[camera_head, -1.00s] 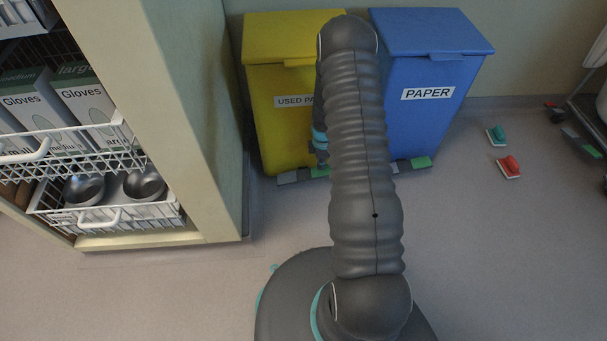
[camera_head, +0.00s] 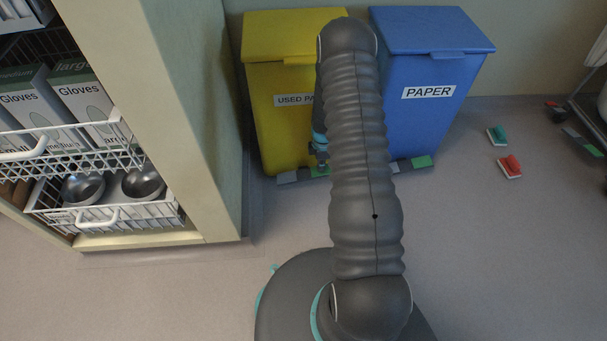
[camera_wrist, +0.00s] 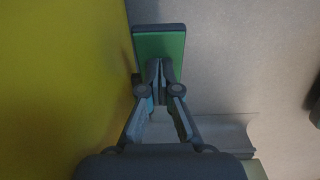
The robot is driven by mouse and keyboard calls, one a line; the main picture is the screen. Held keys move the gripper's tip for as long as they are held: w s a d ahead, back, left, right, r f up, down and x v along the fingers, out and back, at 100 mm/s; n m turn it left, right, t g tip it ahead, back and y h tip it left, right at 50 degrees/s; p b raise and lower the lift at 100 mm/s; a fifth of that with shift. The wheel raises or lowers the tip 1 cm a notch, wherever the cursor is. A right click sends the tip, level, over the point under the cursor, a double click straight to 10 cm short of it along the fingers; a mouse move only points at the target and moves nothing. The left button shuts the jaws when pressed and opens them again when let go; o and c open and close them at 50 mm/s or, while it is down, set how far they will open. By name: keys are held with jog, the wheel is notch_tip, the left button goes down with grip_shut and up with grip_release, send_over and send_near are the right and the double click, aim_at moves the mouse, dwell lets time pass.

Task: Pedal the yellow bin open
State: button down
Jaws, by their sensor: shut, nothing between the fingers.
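The yellow bin (camera_head: 283,77) stands against the wall, its lid (camera_head: 275,36) shut and its "USED PA..." label partly hidden by my arm. It fills the left of the wrist view (camera_wrist: 55,80). Its pedal, with a green pad (camera_wrist: 174,46), juts out at its foot; in the head view my arm hides part of it. My gripper (camera_wrist: 158,68) is shut and empty, pointing at the pad, with its fingertips over the pad's near part. I cannot tell whether they touch it. In the head view my gripper is mostly hidden behind my arm, low before the bin.
A blue PAPER bin (camera_head: 428,72) stands close on the right with its own green-ended pedal (camera_head: 421,162). A cabinet (camera_head: 190,110) with wire baskets stands at left. A green brush (camera_head: 497,134) and a red one (camera_head: 510,166) lie on the floor at right. The front floor is clear.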

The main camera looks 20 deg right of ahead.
jog(key=shift+f+b, duration=0.35)
jog(key=shift+f, duration=0.1)
dwell(0.3)
jog(key=shift+r, duration=0.15)
jog(key=shift+r+p, duration=1.75)
jog(key=shift+r, duration=1.65)
